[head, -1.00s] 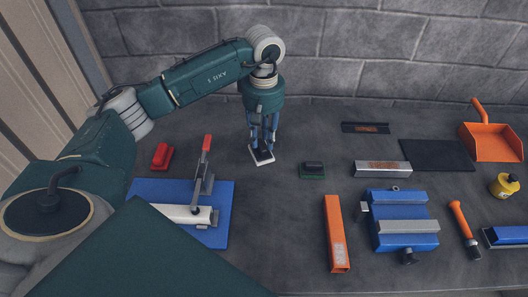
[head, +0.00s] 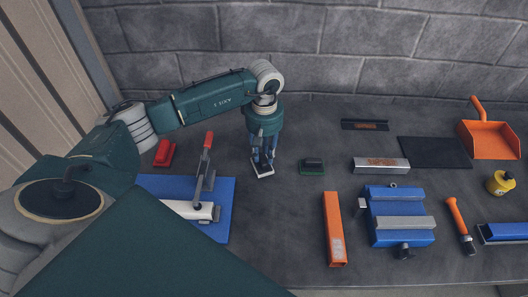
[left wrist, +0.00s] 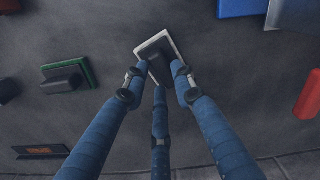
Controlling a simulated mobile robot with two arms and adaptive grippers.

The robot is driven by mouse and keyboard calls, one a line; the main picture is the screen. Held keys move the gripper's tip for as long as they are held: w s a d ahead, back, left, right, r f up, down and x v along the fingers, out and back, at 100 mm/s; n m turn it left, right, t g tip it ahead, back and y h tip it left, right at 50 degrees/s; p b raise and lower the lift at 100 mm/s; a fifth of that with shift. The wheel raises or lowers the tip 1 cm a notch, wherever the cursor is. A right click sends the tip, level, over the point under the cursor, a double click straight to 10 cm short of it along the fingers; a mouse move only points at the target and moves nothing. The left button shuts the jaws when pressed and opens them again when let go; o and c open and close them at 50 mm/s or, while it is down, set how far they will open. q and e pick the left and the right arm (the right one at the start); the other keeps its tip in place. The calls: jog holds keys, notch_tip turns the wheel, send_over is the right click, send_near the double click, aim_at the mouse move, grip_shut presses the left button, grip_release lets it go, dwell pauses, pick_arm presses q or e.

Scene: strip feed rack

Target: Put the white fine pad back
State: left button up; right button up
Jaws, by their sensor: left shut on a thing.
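The white fine pad (head: 263,175) is a dark block with a white base. My left gripper (head: 262,164) points down and is shut on its dark upper part. In the left wrist view the pad (left wrist: 142,51) shows tilted between the fingers (left wrist: 158,78), its white rim visible. The pad is at or just above the bench, between the blue mat and a green-based pad (head: 312,165); I cannot tell if it touches the bench. My right gripper is not in view.
A red block (head: 165,153) lies left, behind the blue mat (head: 223,225) with its clamp (head: 205,170). To the right are a dark labelled plate (head: 365,125), a silver bar (head: 381,165), an orange bar (head: 334,229) and a blue vise (head: 399,205). Bench around the pad is clear.

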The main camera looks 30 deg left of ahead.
aim_at(264, 158)
pick_arm(q)
jog(key=o, duration=1.1)
jog(key=shift+o, duration=0.2)
jog(key=shift+r+p, duration=0.3)
notch_tip(264, 158, up, 12)
jog(key=b, duration=0.4)
jog(key=shift+f, duration=0.15)
